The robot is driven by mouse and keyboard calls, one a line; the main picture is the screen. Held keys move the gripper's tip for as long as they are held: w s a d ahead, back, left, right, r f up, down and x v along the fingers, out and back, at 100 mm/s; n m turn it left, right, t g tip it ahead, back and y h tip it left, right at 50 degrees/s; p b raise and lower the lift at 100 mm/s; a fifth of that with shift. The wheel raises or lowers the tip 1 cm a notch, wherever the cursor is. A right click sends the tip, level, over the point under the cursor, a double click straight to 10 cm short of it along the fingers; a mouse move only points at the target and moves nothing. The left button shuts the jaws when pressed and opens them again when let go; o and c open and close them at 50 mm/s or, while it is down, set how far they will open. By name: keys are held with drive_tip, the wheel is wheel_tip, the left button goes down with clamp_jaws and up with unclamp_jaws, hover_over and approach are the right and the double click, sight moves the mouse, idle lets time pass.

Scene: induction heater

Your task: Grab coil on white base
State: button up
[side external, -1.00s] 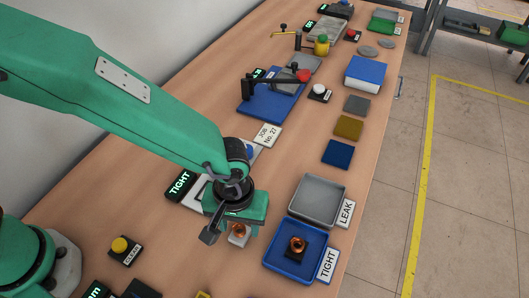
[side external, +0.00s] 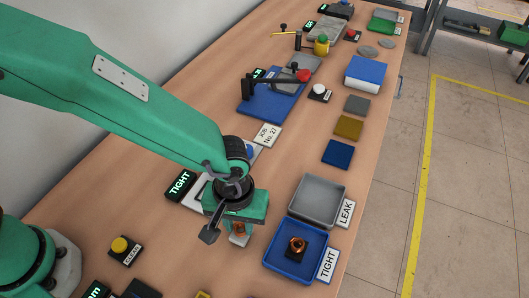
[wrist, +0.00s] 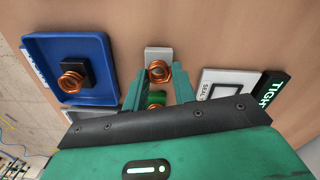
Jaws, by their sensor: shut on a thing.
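The copper coil (wrist: 159,71) on its white base (wrist: 158,53) stands on the table between the two green fingers of my gripper (wrist: 160,77) in the wrist view. My gripper is shut on this coil. In the side external view the white base (side external: 238,241) shows just below my gripper (side external: 238,228), and the fingers hide most of the coil. A second copper coil (side external: 297,244) on a black base sits in the blue TIGHT tray (side external: 274,267). It also shows in the wrist view (wrist: 71,79).
The grey LEAK tray (side external: 318,200) is beside the blue tray. A seal plate (wrist: 226,84) and a lit TIGHT display (side external: 180,184) lie on the other side of my gripper. A yellow button box (side external: 122,248) is to the left. Bare table separates the coil and the blue tray.

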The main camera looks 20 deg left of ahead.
sight(238, 227)
wheel_tip(238, 227, up, 10)
drive_tip(key=shift+f, duration=0.15)
idle(0.4)
idle(0.5)
